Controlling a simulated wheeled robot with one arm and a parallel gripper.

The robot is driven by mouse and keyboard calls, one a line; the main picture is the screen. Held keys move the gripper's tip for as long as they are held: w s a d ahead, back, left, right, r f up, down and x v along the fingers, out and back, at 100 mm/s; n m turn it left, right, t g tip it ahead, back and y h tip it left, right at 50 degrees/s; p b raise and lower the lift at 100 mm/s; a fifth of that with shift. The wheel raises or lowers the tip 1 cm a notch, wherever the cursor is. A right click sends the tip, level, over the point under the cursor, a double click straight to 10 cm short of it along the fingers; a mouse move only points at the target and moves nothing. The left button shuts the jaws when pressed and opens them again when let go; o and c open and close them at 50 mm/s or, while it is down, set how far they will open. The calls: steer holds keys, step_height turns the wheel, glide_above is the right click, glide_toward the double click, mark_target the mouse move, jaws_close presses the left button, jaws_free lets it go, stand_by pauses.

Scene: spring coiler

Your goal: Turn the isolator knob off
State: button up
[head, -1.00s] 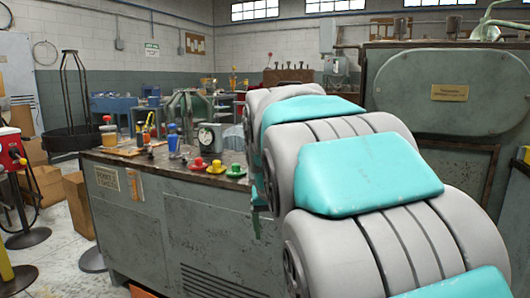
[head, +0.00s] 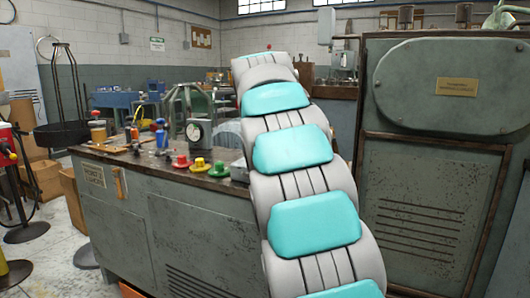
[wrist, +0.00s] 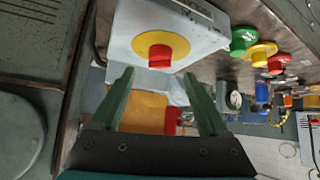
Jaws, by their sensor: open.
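The isolator knob (wrist: 159,57) is a red knob on a round yellow plate, on the face of a light grey box (wrist: 128,22) in the wrist view. My gripper (wrist: 158,78) is open, its two green fingers apart with nothing held between them. The knob appears just past the fingertips, roughly centred between them. I cannot tell whether a finger touches it. In the head view my arm hides the isolator, and the gripper does not show.
Red (head: 181,162), yellow (head: 200,165) and green (head: 218,170) mushroom-shaped pieces sit on the bench (head: 200,215) left of my arm. A tall green machine cabinet (head: 430,190) stands close on the right.

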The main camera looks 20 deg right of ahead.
steer(key=x, duration=0.6)
jaws_close()
stand_by(0.5)
